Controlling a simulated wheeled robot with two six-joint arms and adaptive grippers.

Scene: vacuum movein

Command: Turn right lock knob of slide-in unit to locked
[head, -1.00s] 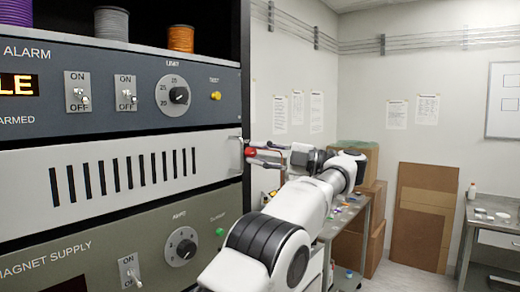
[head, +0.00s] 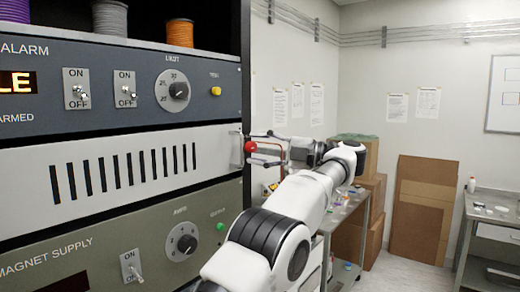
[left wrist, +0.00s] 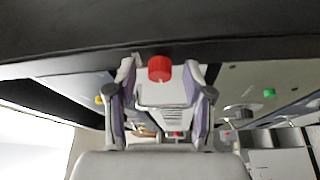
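The slide-in unit (head: 100,200) is a pale slotted panel between the blue-grey alarm unit and the olive magnet supply. Its right lock knob is red (head: 250,147), at the panel's right end beside a metal handle (head: 235,148). My left gripper (head: 263,145) is at the knob, one finger above and one below. In the left wrist view the red knob (left wrist: 160,68) sits between the open fingertips of the left gripper (left wrist: 164,76), with a visible gap on each side. The knob's lock marking cannot be read. My right gripper is not in view.
The alarm unit (head: 210,125) with switches and a yellow button is above. The magnet supply (head: 100,235) with a dial and green button is below. Carts, cardboard boxes (head: 372,190) and a steel table (head: 490,205) stand further right.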

